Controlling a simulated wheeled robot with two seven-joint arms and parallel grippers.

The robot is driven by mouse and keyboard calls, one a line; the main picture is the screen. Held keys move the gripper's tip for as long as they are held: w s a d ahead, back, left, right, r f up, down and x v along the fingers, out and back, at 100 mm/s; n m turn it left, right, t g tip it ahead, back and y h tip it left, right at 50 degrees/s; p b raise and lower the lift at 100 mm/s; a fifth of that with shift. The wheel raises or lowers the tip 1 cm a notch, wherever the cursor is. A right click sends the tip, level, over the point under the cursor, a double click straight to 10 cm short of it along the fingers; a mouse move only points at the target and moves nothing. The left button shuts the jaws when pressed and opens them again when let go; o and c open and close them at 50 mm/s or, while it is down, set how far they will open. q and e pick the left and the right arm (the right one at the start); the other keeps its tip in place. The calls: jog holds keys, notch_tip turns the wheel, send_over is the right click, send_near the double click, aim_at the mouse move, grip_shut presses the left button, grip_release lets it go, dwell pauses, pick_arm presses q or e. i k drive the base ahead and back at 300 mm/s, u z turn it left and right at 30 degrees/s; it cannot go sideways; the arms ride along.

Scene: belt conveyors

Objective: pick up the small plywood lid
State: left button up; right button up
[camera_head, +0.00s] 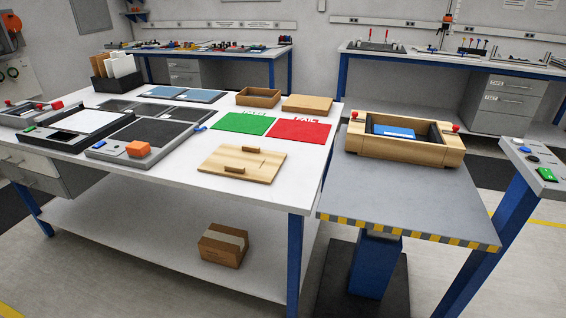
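A flat light plywood panel (216,167) with two small darker wooden blocks on top lies near the front right of the white table (170,170); it looks like the lid. Behind it, at the table's back, are a shallow open wooden box (258,97) and a shallow tan wooden piece (307,104), whose top looks flat; I cannot tell if that is a closed box or another lid. Neither of my grippers is in view, and nothing touches the panel.
Green (243,123) and red (300,132) mats lie behind the panel. Dark trays and an orange block (138,149) are at left. A wooden crate (405,150) holding a blue item stands on the grey stand (400,197) at right. A cardboard box (222,245) sits on the lower shelf.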

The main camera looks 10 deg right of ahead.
aim_at(246, 162)
jog(key=z, duration=0.8)
jog(key=i, duration=0.4)
